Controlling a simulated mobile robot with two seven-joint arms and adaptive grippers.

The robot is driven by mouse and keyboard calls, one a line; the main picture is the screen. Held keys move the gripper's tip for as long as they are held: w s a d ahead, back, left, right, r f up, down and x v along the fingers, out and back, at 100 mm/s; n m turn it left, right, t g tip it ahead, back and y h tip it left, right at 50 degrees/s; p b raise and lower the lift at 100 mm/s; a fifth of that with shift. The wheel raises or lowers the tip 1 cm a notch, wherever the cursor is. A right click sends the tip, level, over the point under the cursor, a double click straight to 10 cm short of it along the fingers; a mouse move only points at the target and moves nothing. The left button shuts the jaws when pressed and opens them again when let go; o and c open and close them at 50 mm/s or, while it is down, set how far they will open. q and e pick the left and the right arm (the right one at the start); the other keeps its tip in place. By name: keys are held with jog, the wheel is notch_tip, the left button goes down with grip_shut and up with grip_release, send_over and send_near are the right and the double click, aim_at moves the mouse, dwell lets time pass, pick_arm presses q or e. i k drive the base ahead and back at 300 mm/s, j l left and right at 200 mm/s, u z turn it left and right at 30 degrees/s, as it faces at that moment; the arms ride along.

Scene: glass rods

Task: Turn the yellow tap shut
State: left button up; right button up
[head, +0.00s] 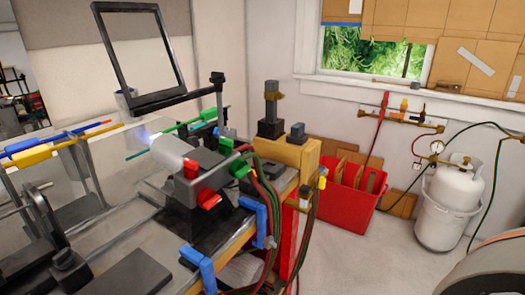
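A small bright yellow piece (322,182) sticks out at the right end of the workbench, beside the hanging hoses. It may be the yellow tap, but it is too small to tell its shape or whether it is turned open. Neither of my grippers is in view.
A red crate (347,207) with cardboard stands on the floor right of the workbench. A white gas cylinder (447,207) stands by the wall. Blue clamps (200,270) and hoses line the bench's right edge. Coloured glass rods (42,153) lie at left. Floor before the crate is clear.

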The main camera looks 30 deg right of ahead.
aim_at(319, 182)
jog(key=z, duration=1.4)
